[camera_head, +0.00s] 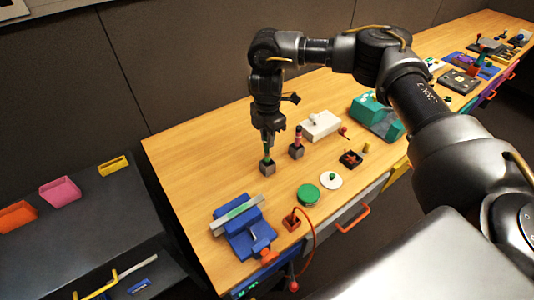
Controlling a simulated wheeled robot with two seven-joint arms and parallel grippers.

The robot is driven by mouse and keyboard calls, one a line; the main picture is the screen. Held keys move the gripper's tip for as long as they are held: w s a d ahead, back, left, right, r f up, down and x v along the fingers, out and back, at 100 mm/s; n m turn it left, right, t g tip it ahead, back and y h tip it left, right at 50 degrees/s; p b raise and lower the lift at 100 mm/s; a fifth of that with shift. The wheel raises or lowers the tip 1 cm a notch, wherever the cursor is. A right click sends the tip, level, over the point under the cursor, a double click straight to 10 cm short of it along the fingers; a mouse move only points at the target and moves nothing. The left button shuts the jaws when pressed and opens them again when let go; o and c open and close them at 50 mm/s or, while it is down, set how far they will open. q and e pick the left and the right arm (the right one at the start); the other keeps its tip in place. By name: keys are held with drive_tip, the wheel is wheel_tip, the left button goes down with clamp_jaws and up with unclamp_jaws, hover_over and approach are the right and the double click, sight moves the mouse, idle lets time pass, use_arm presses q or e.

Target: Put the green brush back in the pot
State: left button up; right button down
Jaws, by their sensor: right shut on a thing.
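The green brush (267,151) is upright below my right gripper (268,138), which is shut on its upper part. The brush's lower end meets a small grey pot (267,169) on the wooden table. I cannot tell whether the brush stands inside the pot or just above it. A second small grey pot (296,152) to the right has a dark and pink stick in it. My left gripper is not in view.
A blue device (246,238) with a grey bar stands at the table's front left. A green disc (308,194), a white disc (331,180), a white box (320,125) and a teal block (376,115) lie to the right. The table (190,150) is bare left of the pot.

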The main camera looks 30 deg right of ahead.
sight(268, 149)
drive_tip(key=shift+f, duration=1.15)
drive_tip(key=shift+f+p, duration=0.75)
drive_tip(key=shift+f, duration=0.65)
drive_tip(key=shift+f, duration=0.1)
drive_tip(key=shift+f, duration=0.15)
drive_tip(key=c, duration=1.3)
unclamp_jaws()
